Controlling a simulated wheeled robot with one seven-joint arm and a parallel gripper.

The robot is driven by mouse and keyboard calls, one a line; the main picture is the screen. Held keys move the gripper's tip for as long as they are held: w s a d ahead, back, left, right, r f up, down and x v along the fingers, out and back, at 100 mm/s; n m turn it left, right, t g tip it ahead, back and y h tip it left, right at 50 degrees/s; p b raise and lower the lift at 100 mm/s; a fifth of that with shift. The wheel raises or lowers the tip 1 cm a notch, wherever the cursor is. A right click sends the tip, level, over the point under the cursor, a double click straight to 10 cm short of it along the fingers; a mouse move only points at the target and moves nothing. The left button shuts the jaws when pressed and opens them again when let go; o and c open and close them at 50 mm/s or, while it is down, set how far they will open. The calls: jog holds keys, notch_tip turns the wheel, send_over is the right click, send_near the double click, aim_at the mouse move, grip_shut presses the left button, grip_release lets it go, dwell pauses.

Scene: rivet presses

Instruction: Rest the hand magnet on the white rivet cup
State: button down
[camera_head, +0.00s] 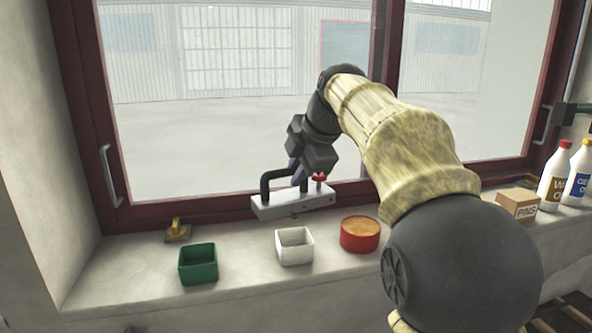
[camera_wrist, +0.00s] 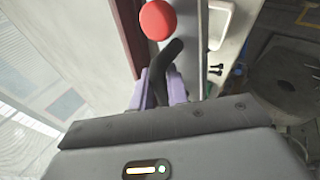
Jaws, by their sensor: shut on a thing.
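The hand magnet (camera_head: 293,205) is a light grey bar with a black bent handle and a red knob. My gripper (camera_head: 300,176) is shut on the black handle, which also shows between its purple fingers (camera_wrist: 160,88) in the wrist view, below the red knob (camera_wrist: 157,20). The magnet hangs roughly level, apart from the cup, and appears higher than and behind it in the head view. The white rivet cup (camera_head: 294,258) is a square open box on the sill. A white rim (camera_wrist: 230,38) beside the magnet in the wrist view is probably this cup.
A green square cup (camera_head: 198,266) stands left of the white cup and a round red tin (camera_head: 360,236) right of it. A pins box (camera_head: 517,205) and bottles (camera_head: 553,180) stand far right. The window frame (camera_head: 230,203) is close behind the magnet.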

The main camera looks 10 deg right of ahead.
aim_at(298, 193)
jog(key=shift+w+f+b, duration=0.15)
jog(key=shift+f+b, duration=2.2)
jog(key=shift+f, duration=0.45)
jog(key=shift+s+f+b, duration=0.2)
jog(key=shift+f+b, duration=0.45)
jog(key=shift+w+f, duration=0.1)
jog(key=shift+w, duration=0.05)
jog(key=shift+a, duration=0.1)
jog(key=c, duration=1.4)
grip_release()
jog(key=shift+s, duration=0.25)
jog(key=shift+o, duration=1)
jog(key=shift+w+f, duration=0.1)
jog(key=shift+w, duration=0.05)
jog(key=o, duration=1.1)
jog(key=shift+c, duration=0.2)
jog(key=shift+o, duration=0.7)
